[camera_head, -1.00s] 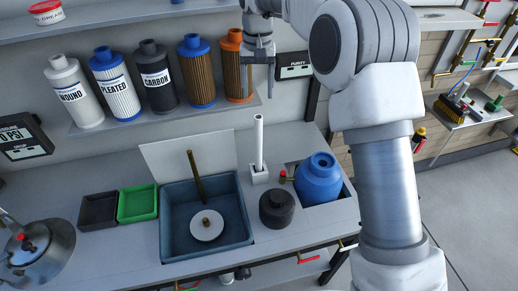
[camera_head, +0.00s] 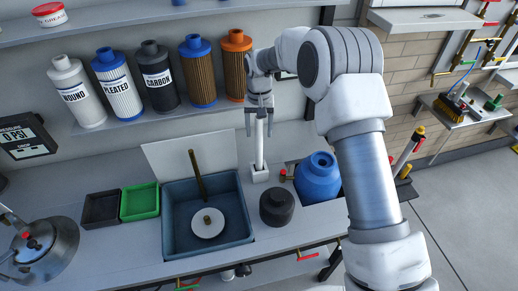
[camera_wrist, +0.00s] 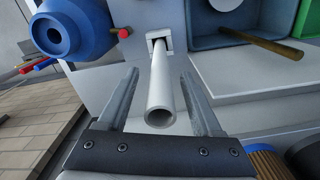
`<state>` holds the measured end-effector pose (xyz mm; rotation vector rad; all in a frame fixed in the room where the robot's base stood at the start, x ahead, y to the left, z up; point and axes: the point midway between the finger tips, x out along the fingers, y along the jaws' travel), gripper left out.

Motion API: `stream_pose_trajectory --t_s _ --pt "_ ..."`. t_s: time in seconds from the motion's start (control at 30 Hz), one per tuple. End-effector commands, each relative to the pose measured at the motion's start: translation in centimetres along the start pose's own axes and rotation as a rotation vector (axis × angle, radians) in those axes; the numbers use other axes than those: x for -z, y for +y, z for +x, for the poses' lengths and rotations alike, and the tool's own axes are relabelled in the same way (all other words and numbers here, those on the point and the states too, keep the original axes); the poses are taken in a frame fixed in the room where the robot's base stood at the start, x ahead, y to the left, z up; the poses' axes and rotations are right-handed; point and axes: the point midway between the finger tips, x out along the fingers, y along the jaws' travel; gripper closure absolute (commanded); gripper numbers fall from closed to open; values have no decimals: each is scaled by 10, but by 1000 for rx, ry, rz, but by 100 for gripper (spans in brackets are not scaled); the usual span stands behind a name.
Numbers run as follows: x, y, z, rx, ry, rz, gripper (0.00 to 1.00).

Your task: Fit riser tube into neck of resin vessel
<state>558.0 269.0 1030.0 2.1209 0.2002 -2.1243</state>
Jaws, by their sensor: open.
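The riser tube (camera_head: 259,145) is white and stands upright in a small white holder (camera_head: 259,174) on the bench. It also shows in the wrist view (camera_wrist: 160,90), with its open end toward the camera. My gripper (camera_head: 258,132) is at the tube's upper part. In the wrist view my gripper (camera_wrist: 160,88) is open, with one finger on each side of the tube and gaps showing between. The blue resin vessel (camera_head: 318,178) stands to the right of the holder, its neck open on top. It also shows in the wrist view (camera_wrist: 75,30).
A dark round cap-like piece (camera_head: 276,207) sits in front of the vessel. A blue-grey sink (camera_head: 245,231) is to the left, beside green (camera_head: 140,214) and black (camera_head: 101,223) trays. A shelf of filter cartridges (camera_head: 157,75) is above the bench, close to my gripper.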

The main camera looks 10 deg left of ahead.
Motion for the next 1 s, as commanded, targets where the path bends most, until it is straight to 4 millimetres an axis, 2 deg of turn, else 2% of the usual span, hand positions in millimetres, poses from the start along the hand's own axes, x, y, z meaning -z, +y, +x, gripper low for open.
stream_pose_trajectory --t_s 0.1,0.33,0.37,0.7,1.0 --pt "0 0 9 0 0 0 34" --pt "0 0 11 0 1 0 34" --pt "0 0 11 0 1 0 37" --pt "0 0 10 0 1 0 98" --pt "0 0 10 0 1 0 100"
